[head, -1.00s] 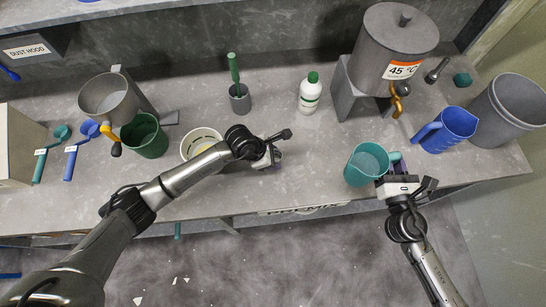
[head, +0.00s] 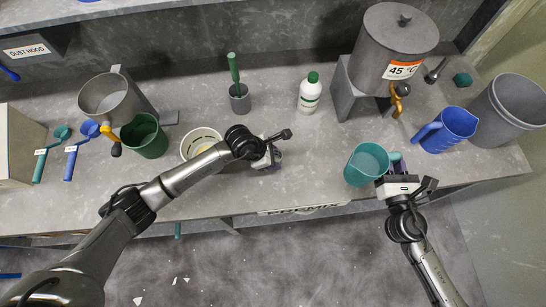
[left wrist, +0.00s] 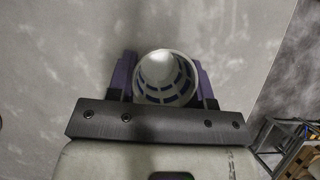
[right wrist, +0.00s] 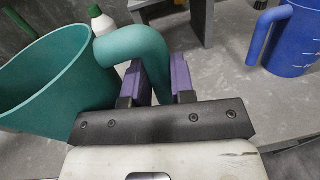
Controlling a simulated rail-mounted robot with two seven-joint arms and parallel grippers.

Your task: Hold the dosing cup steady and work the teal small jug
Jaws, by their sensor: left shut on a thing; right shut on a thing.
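The dosing cup (left wrist: 166,78) is a small pale cup with dark bluish marks, seen from above in the left wrist view. My left gripper (head: 272,156) is shut on it, with one finger on each side. In the head view the gripper mostly hides the cup. The teal small jug (head: 369,164) is upright near the counter's front edge, with its handle (right wrist: 135,45) towards the right in the head view. My right gripper (head: 396,178) is shut on that handle. The jug's bottom is hidden in the right wrist view.
A blue jug (head: 447,129) and a grey bin (head: 508,112) stand right of the teal jug. A grey tank (head: 393,50) with a yellow tap is behind it. A white bottle (head: 310,93), white tub (head: 201,139) and green beaker (head: 145,137) stand further left. The counter between the grippers is clear.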

